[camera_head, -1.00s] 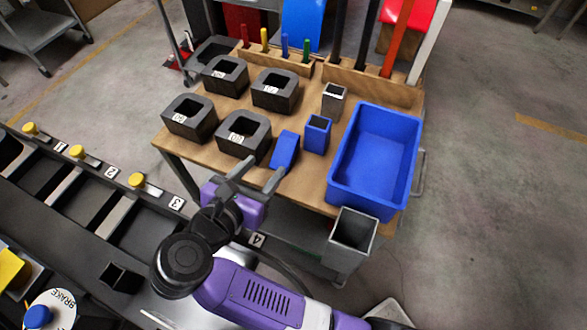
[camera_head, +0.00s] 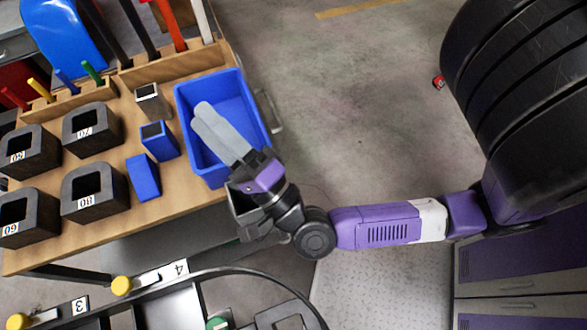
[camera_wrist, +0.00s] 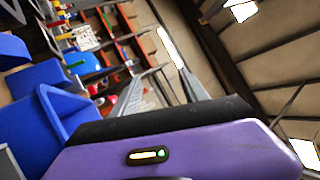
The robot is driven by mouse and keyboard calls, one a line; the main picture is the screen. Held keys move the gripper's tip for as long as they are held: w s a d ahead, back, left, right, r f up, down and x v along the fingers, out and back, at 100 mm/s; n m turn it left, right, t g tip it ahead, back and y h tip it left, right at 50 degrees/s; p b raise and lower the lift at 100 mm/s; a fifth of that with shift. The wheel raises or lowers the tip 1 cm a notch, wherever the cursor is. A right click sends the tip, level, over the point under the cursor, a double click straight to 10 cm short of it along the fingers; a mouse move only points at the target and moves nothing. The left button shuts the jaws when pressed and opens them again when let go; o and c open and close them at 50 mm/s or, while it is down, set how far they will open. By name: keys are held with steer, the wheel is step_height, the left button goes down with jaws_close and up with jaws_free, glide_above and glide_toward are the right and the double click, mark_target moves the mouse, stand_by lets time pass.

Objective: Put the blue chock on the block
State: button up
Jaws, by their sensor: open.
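The blue chock (camera_head: 143,177) lies on the wooden table (camera_head: 189,196), right of a black square block marked 80 (camera_head: 112,209) and in front of a blue open-topped box (camera_head: 159,141). Several similar numbered black blocks stand to the left; I cannot tell which one the task means. My gripper (camera_head: 206,119) is open and empty. In the head view its grey fingers overlap the large blue bin (camera_head: 256,103), right of the chock and apart from it. In the wrist view the two fingers (camera_wrist: 162,90) stand apart with nothing between them.
A small grey box (camera_head: 150,101) stands behind the blue box. Wooden racks hold coloured rods at the back. A large black tyre-like stack (camera_head: 525,90) stands at right.

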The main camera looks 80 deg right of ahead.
steer(key=s+a+f+n+y, duration=0.3)
steer(key=s+n+y, duration=0.4)
steer(key=n, duration=0.7)
steer(key=shift+a+f+n+g+y, duration=0.15)
steer(key=shift+a+n+g+y, duration=0.3)
steer(key=shift+y, duration=0.55)
steer(key=shift+o, duration=0.3)
steer(key=s+a+f+n+g+y, duration=0.1)
steer(key=s+a+f+n+g, duration=0.1)
steer(key=s+f+n+g, duration=0.4)
steer(key=s+f+n, duration=0.1)
steer(key=s+n, duration=0.1)
steer(key=shift+s+n, duration=0.35)
steer(key=shift+s, duration=0.05)
steer(key=shift+a, duration=0.1)
